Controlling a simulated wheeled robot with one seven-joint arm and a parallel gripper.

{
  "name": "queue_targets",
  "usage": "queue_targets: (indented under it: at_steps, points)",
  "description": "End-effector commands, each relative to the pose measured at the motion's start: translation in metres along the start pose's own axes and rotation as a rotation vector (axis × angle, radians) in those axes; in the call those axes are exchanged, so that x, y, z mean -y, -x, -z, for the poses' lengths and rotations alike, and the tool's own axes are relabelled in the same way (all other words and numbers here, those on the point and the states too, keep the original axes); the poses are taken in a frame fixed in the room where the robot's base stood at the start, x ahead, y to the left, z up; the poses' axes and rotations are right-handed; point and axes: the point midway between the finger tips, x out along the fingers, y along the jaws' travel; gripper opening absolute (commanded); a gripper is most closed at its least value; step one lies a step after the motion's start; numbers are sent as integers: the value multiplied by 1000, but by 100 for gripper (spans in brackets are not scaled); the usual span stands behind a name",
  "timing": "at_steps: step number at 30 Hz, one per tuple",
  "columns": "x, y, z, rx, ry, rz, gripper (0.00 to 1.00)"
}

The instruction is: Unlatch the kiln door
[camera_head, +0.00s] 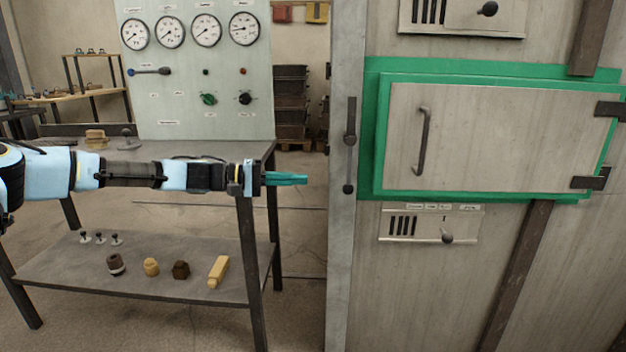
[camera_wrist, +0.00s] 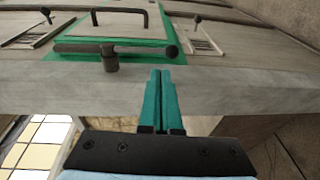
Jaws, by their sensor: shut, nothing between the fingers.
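The kiln door (camera_head: 500,135) is a pale grey panel in a green frame and looks closed. A dark bar handle (camera_head: 423,140) is on its left side and also shows in the wrist view (camera_wrist: 125,12). The latch (camera_head: 350,140) is a dark upright lever on the post left of the door, with a round knob (camera_head: 348,189) at its lower end. In the wrist view the latch (camera_wrist: 130,49) lies across the picture, knob to the right. My gripper (camera_head: 304,179) is left of the latch near knob height, apart from it. Its teal fingers (camera_wrist: 160,73) are shut and empty.
Slotted vent plates with knobs sit above (camera_head: 463,18) and below (camera_head: 430,225) the door. A workbench (camera_head: 230,150) with a gauge panel (camera_head: 200,100) stands at left, behind my arm. Small items rest on its lower shelf (camera_head: 200,260). Dark stacked crates (camera_head: 290,105) stand behind the gap.

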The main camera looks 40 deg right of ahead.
Motion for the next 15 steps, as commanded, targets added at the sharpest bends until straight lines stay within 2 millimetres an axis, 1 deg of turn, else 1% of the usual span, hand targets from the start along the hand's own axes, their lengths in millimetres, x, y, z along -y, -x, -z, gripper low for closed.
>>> queue_targets:
  at_steps: [1,3,6,10,15]
  points:
    - [1,10,0,-2,-1,1,0]
    - [2,22,0,-2,-1,1,0]
    - [3,34,0,-2,-1,1,0]
    - [3,42,0,1,-1,0,0]
    - [4,45,0,0,0,0,0]
